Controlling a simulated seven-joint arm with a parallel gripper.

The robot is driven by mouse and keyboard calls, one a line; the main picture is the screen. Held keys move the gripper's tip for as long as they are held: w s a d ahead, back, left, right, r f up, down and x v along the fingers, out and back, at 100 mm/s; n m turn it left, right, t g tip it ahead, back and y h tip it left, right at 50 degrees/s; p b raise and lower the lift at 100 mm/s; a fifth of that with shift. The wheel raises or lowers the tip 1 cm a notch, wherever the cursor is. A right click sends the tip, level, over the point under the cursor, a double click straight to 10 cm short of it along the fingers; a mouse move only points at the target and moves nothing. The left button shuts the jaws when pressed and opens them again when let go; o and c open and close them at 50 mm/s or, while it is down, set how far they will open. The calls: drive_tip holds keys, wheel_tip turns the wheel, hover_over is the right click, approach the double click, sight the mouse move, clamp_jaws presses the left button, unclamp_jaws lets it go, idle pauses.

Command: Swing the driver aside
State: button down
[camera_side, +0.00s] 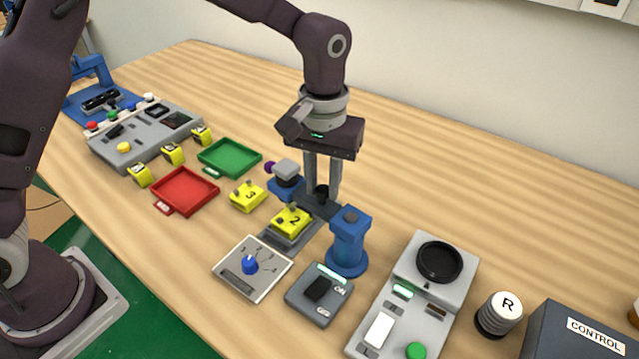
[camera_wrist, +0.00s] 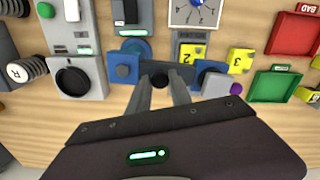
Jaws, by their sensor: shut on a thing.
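The driver looks like a dark bar (camera_side: 318,205) reaching from a blue post (camera_side: 350,240) toward a blue block with a grey top (camera_side: 286,170). A black knob (camera_side: 321,191) stands up from the bar. My gripper (camera_side: 322,194) points down and is shut on this knob. In the wrist view the fingertips (camera_wrist: 160,84) close around the knob (camera_wrist: 158,76), between the blue post (camera_wrist: 124,68) and the grey-topped block (camera_wrist: 215,86). A yellow block marked 2 (camera_side: 291,221) sits on a dark grey plate (camera_side: 283,242) right in front of the bar. The fingers partly hide the bar.
A dial panel (camera_side: 232,281) and a black-switch box (camera_side: 319,293) lie in front. A grey console (camera_side: 398,323) stands at right. Yellow block 3 (camera_side: 247,196), a red tray (camera_side: 186,196) and a green tray (camera_side: 229,156) are at left. The table behind my gripper is clear.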

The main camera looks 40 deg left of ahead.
drive_tip(key=m, duration=0.1)
drive_tip(key=w+m, duration=0.1)
drive_tip(key=m, duration=0.1)
drive_tip(key=shift+w+d, duration=0.2)
drive_tip(key=shift+w, duration=0.1)
drive_tip(key=shift+w+d+m, duration=0.55)
drive_tip(key=shift+w+m, duration=0.05)
drive_tip(key=shift+m, duration=0.9)
drive_tip(key=shift+w+d+m, duration=0.5)
drive_tip(key=shift+w+m, duration=0.1)
drive_tip(key=shift+m, duration=0.9)
drive_tip(key=shift+w+d+m, duration=0.55)
drive_tip(key=shift+w+m, duration=0.05)
drive_tip(key=shift+m, duration=0.9)
drive_tip(key=shift+d, duration=0.1)
drive_tip(key=c, duration=1.2)
unclamp_jaws()
drive_tip(key=shift+o, duration=0.2)
